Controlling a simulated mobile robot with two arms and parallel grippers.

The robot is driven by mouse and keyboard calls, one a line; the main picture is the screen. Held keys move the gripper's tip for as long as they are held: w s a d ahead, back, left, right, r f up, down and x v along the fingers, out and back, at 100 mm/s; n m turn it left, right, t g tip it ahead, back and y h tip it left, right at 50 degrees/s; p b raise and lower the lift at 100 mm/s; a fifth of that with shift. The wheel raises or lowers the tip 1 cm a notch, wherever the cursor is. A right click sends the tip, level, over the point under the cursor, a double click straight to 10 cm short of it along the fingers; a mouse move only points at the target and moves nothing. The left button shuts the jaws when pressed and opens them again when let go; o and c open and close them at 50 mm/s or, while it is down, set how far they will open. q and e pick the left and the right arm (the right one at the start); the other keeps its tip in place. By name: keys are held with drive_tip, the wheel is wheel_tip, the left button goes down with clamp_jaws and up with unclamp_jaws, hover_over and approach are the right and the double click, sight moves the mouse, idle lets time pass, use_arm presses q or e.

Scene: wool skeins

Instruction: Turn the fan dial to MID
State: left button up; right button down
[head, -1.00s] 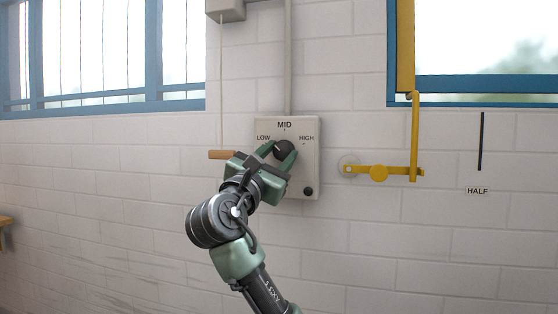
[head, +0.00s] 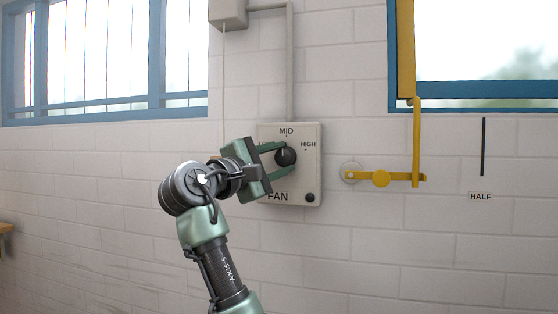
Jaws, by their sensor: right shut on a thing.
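The fan control box (head: 309,183) is a pale panel on the brick wall, with MID at the top, HIGH at the right, LOW at the left and FAN below. LOW is mostly hidden by my finger. The round black dial (head: 286,156) sits in the middle of the panel. My right gripper (head: 284,154) reaches in from the left and is shut on the dial, one finger above and one below. The dial's pointer mark looks roughly upward, toward MID, but it is small and partly covered. My left gripper is not in view.
A small black knob (head: 310,198) is at the panel's lower right. A yellow lever (head: 381,179) is on the wall to the right, near a HALF label (head: 480,197). A grey conduit (head: 290,65) runs above the panel. A pull cord hangs behind my gripper.

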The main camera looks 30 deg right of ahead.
drive_tip(key=shift+m, duration=0.3)
drive_tip(key=c, duration=0.9)
unclamp_jaws()
drive_tip(key=shift+a, duration=0.1)
drive_tip(key=shift+s+a+f+b, duration=0.15)
drive_tip(key=shift+a+f+b, duration=0.05)
drive_tip(key=shift+a+b, duration=0.15)
drive_tip(key=b+v, duration=0.3)
drive_tip(key=v, duration=0.3)
drive_tip(key=shift+s+a+r, duration=0.1)
drive_tip(key=shift+s+a, duration=0.05)
drive_tip(key=shift+a, duration=0.25)
